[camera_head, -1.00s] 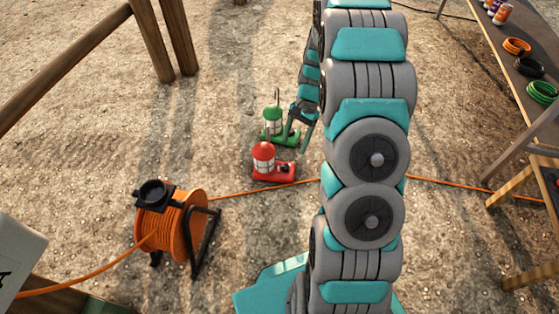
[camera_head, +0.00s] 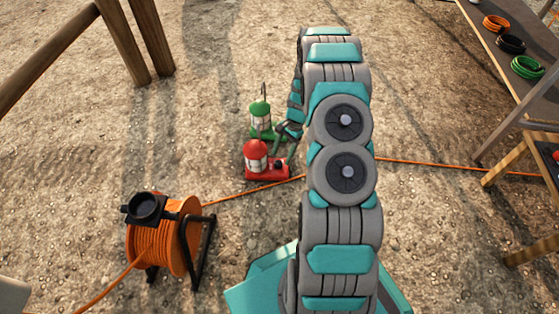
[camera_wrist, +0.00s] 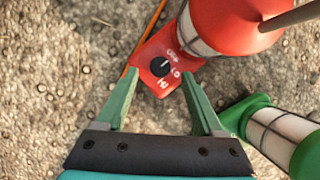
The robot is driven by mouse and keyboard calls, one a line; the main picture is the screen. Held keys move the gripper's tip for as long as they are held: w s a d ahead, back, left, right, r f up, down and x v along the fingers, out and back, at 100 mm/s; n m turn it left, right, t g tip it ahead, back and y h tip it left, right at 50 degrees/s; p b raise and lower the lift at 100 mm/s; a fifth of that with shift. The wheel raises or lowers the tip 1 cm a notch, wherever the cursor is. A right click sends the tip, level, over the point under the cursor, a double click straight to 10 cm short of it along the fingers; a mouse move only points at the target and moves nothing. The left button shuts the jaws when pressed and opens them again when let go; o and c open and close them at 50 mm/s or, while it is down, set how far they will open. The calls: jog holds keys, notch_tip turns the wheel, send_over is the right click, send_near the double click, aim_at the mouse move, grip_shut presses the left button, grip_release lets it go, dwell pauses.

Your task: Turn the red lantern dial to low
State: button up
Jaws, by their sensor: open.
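The red lantern (camera_head: 256,157) stands upright on the gravel left of my arm, with a flat red base reaching to the right. In the wrist view the red lantern (camera_wrist: 225,25) is at the top right. Its black dial (camera_wrist: 160,67) sits on the red base, with a white pointer line and white markings around it; the lettering is too small to read surely. My gripper (camera_wrist: 157,85) is open, its two green fingers spread toward the base with the dial between and just beyond the tips. In the head view my gripper (camera_head: 285,150) is close beside the lantern's base, partly hidden.
A green lantern (camera_head: 260,118) stands just behind the red one and shows at the wrist view's lower right (camera_wrist: 285,135). An orange cable (camera_head: 240,193) runs past the red lantern from a cable reel (camera_head: 165,240). A table with coils (camera_head: 525,67) stands right.

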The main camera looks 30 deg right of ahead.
aim_at(279, 163)
jog(key=x, duration=0.3)
jog(key=shift+a+f, duration=0.15)
jog(key=shift+f, duration=0.15)
grip_shut()
dwell(0.3)
